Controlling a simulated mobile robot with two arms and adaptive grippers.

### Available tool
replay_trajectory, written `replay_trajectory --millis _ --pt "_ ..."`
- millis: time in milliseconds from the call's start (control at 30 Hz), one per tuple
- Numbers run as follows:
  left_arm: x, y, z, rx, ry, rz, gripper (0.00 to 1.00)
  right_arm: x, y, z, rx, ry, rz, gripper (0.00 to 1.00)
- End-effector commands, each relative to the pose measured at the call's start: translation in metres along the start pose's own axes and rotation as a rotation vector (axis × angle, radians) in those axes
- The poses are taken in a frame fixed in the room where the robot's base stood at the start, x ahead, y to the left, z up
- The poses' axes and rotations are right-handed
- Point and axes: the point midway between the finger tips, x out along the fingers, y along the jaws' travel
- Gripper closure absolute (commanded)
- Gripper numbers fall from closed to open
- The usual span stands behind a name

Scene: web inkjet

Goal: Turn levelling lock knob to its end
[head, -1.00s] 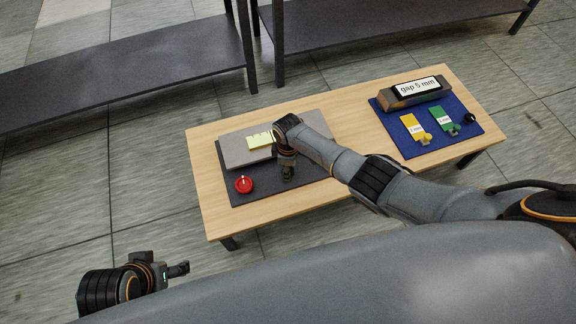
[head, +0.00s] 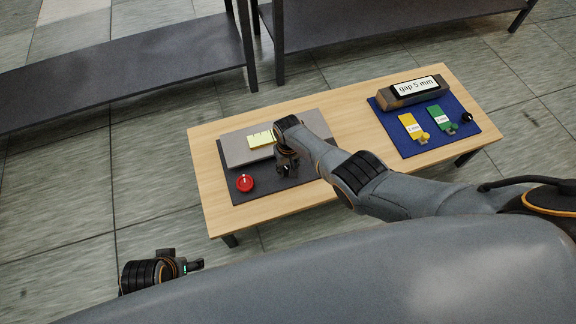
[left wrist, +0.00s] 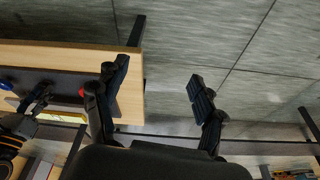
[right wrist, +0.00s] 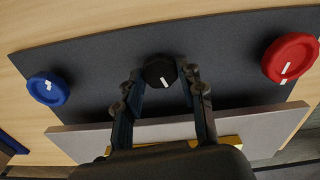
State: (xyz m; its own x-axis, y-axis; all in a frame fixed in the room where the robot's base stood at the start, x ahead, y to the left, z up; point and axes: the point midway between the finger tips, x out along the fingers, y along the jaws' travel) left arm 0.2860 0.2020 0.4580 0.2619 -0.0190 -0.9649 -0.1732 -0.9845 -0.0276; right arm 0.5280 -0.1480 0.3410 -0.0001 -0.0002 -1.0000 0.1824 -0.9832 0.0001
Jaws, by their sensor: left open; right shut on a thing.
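A black knob (right wrist: 160,71) with a white mark on its top stands on the dark grey panel (right wrist: 225,60). My right gripper (right wrist: 161,84) is shut on the black knob, one finger on each side. A red knob (right wrist: 290,58) with a white mark is to the right, and a blue knob (right wrist: 48,88) with a white mark is to the left. The red knob also shows in the head view (head: 244,183). My left gripper (left wrist: 152,88) is open and empty, off the table's left end.
A grey block (head: 240,150) with a yellow note (head: 261,139) lies behind the knobs. The wooden table (head: 352,112) also holds a blue mat (head: 392,128) with yellow and green tagged pieces and a "gap 5 mm" display (head: 415,87). Dark shelves (head: 130,70) stand behind.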

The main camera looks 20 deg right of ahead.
Motion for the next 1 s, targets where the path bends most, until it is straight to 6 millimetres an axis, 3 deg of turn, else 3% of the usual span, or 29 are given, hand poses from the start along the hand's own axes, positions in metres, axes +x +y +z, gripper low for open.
replay_trajectory --millis 400,1000 --pt "0.011 0.001 0.005 0.001 -0.011 0.001 0.30 0.000 0.000 0.001 0.278 -0.003 0.000 0.93" --pt "0.016 0.001 0.006 0.002 -0.012 0.002 0.30 0.001 0.000 0.001 0.364 -0.003 0.000 0.93"
